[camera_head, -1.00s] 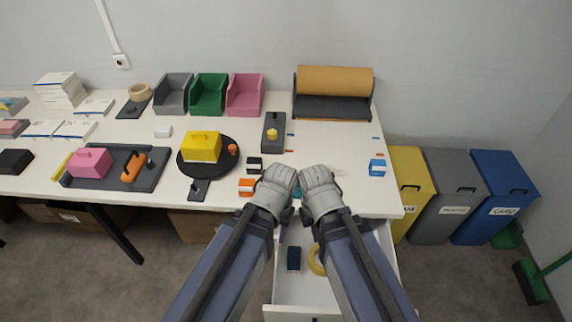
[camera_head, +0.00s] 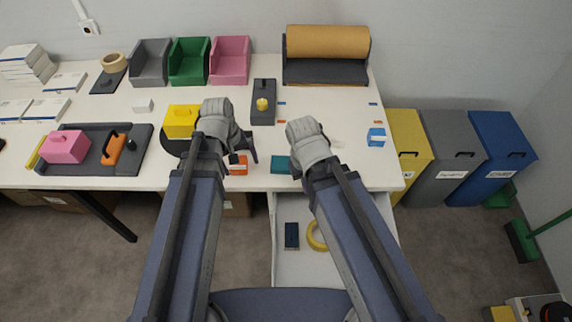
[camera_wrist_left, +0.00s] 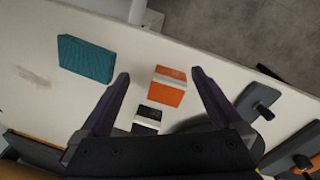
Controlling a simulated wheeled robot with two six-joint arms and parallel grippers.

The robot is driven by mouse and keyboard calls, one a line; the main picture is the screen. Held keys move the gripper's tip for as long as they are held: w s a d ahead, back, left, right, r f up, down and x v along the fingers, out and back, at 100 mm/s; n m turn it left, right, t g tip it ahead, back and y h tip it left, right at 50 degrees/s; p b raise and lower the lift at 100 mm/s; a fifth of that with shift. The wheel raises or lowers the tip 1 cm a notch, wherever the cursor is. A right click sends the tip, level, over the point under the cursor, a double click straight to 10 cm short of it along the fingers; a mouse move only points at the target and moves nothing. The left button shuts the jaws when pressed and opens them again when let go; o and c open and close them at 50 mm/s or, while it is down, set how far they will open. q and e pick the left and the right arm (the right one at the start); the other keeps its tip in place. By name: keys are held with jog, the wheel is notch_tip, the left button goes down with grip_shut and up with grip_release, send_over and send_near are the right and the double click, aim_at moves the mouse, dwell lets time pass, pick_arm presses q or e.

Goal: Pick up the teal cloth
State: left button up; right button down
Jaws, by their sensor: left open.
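The teal cloth (camera_head: 281,165) is a small folded block on the white table near its front edge. It also shows in the left wrist view (camera_wrist_left: 86,59), at the upper left, outside the fingers. My left gripper (camera_head: 243,153) is open and empty, left of the cloth in the head view. In the left wrist view its fingers (camera_wrist_left: 160,76) stand to either side of an orange and white box (camera_wrist_left: 170,85), apart from the cloth. My right gripper (camera_head: 308,145) is just right of the cloth; its fingers are hidden behind its wrist.
A black and white box (camera_wrist_left: 147,118) lies near the orange one. A yellow box (camera_head: 181,121) is left of my left gripper. A blue box (camera_head: 376,137) stands at right. An open drawer (camera_head: 300,262) below the table holds a dark block and yellow tape.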

aim_at(285, 162)
pick_arm(q)
jog(key=w+d+n+h, duration=0.1)
jog(key=d+n, duration=0.2)
jog(key=n, duration=0.1)
jog(key=w+d+r+n+h, duration=0.1)
jog(key=w+d+n, duration=0.1)
jog(key=d+n, duration=0.1)
jog(key=w+d+n+h, duration=0.1)
jog(key=w+d+n, duration=0.1)
jog(key=n, duration=0.2)
jog(key=shift+d+r+n+g, duration=0.15)
jog(key=shift+d+n+g, duration=0.15)
jog(key=shift+d+g, duration=0.1)
jog(key=shift+d+r+n, duration=0.1)
jog(key=shift+d+n, duration=0.3)
jog(key=shift+n, duration=0.2)
jog(key=shift+b+x, duration=1.15)
jog(key=b+x, duration=0.5)
jog(key=shift+d, duration=0.35)
jog(key=shift+f, duration=0.4)
